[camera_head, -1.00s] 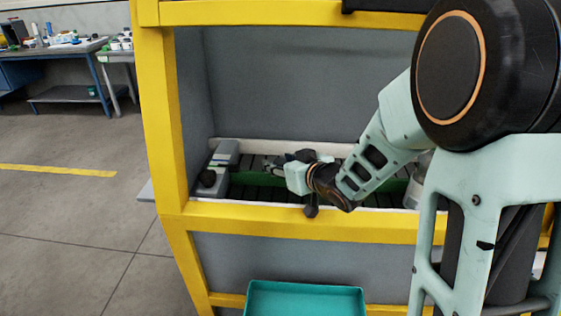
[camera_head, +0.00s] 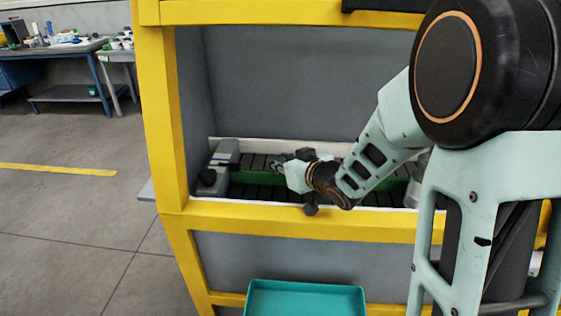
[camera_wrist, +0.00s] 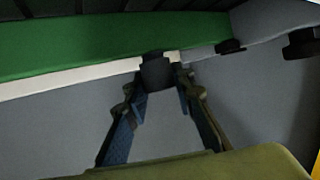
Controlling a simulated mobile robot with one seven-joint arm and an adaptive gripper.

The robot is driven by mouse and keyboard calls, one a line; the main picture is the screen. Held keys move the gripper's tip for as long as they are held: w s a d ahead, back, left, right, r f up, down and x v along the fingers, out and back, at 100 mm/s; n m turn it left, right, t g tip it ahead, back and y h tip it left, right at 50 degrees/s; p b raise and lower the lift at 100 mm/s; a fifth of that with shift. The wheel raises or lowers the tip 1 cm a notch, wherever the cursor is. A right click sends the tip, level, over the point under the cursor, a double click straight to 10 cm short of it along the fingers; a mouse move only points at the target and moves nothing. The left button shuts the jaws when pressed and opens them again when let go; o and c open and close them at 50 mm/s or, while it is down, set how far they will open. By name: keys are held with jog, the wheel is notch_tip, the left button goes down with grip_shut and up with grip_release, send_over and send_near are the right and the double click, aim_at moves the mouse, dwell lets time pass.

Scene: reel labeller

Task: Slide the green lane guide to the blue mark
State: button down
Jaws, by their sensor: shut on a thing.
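The green lane guide (camera_head: 248,177) is a long bar lying lengthwise over the dark slatted bed inside the yellow-framed bay. My wrist and gripper hide its middle in the head view. In the wrist view the guide (camera_wrist: 90,45) crosses the top of the picture. My gripper (camera_wrist: 160,72) is shut on a dark knob (camera_wrist: 157,73) beside the guide's pale lower edge; the joint between knob and guide is not clear. In the head view my gripper (camera_head: 276,166) is small, at the guide's middle. I cannot make out the blue mark in either view.
A grey end block with a dark knob (camera_head: 208,177) stands at the bed's left end. The yellow frame (camera_head: 260,222) crosses in front of and below the bed. A grey back panel (camera_head: 290,85) rises behind. A teal tray (camera_head: 305,300) sits low in front.

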jog(key=shift+w, duration=1.4)
jog(key=c, duration=1.6)
grip_release()
jog(key=shift+s+d, duration=0.1)
jog(key=shift+s, duration=0.05)
jog(key=v, duration=1.2)
